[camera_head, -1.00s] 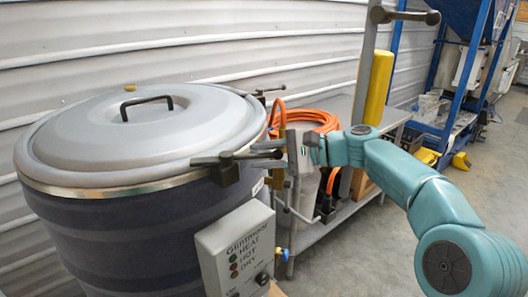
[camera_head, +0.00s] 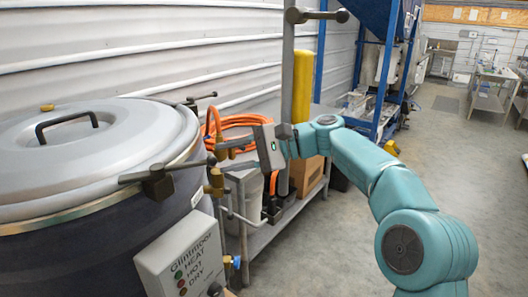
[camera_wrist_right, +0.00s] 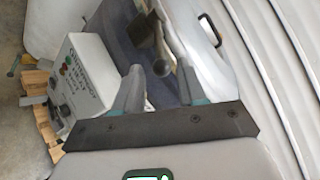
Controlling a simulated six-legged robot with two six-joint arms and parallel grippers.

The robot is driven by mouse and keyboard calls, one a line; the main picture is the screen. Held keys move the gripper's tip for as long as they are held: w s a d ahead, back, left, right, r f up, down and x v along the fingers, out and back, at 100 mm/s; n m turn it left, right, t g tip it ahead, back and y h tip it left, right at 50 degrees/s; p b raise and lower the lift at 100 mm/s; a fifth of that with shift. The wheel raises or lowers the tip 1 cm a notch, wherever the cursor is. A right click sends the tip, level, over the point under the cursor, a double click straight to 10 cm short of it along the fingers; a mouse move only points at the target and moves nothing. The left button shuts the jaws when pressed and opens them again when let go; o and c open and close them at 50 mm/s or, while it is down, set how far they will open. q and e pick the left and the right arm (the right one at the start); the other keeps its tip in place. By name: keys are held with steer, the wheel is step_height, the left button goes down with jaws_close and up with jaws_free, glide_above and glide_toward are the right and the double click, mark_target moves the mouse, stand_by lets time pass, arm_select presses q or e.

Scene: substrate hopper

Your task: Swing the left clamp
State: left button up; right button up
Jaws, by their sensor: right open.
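The large round hopper (camera_head: 90,235) stands at left with a grey domed lid (camera_head: 110,150). A dark clamp (camera_head: 158,184) sits at its front rim, with a lever across it ending in a round knob; the same clamp shows in the right wrist view (camera_wrist_right: 141,28). A second clamp (camera_head: 196,104) sits at the back of the rim. My right gripper (camera_head: 228,152) is open just right of the front clamp's lever end. In the wrist view the knob (camera_wrist_right: 163,67) appears between the open fingers (camera_wrist_right: 160,76); contact cannot be told. My left gripper is out of view.
A control box (camera_head: 182,255) is on the hopper's front. Orange hose (camera_head: 235,122) and a brown box (camera_head: 306,176) are on or by a bench behind my right arm. A post with a handle (camera_head: 314,16) rises behind. Floor at right is clear.

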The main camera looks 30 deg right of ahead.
steer(key=v, duration=0.8)
steer(key=shift+s+d+r, duration=0.2)
steer(key=shift+d, duration=0.1)
